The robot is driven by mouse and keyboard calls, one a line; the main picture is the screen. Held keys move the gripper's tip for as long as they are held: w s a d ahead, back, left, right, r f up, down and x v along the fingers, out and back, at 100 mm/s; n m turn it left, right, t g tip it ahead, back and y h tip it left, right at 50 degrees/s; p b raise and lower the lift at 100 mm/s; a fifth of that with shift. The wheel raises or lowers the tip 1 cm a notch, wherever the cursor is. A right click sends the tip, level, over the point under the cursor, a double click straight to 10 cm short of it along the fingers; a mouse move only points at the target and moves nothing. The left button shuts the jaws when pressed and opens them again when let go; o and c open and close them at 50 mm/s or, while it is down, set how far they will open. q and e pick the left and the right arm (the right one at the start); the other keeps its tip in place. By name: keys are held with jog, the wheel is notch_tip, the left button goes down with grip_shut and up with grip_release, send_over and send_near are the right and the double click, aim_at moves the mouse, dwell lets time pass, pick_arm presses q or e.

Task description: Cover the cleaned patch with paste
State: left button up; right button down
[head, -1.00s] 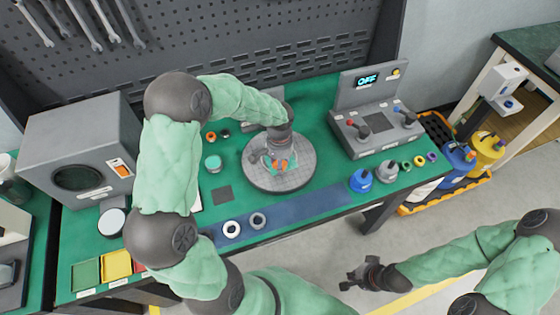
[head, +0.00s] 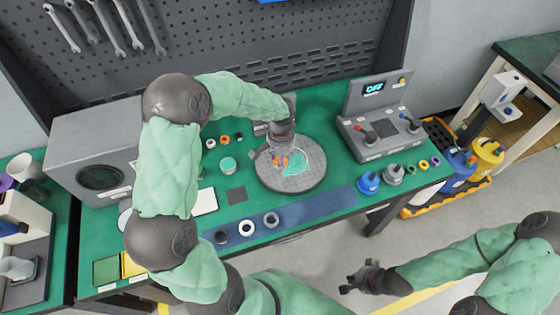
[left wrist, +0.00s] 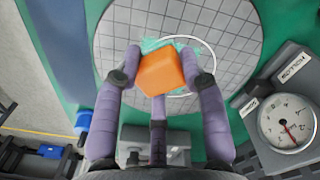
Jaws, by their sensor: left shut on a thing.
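My left gripper (head: 275,157) is over the round grey gridded plate (head: 316,183) on the green bench. It is shut on an orange block (left wrist: 160,71), which shows between its fingers in the left wrist view. Teal paste (head: 298,163) is spread on the plate beside and under the block. A thin white ring outline (left wrist: 211,53) marks the patch around the paste in the left wrist view; the block hides part of it. A small jar with a teal top (head: 228,165) stands left of the plate. My right gripper (head: 359,278) hangs away from the bench; its jaws are unclear.
A control box (head: 378,134) with levers and an OFF display stands right of the plate. Blue and grey bottles (head: 369,182) stand at the bench's front right. A pressure gauge (left wrist: 287,122) shows in the left wrist view. Rings lie on a blue strip (head: 312,206) in front.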

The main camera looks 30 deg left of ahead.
pick_arm(q)
jog(key=shift+r+p, duration=0.55)
jog(key=shift+r, duration=0.6)
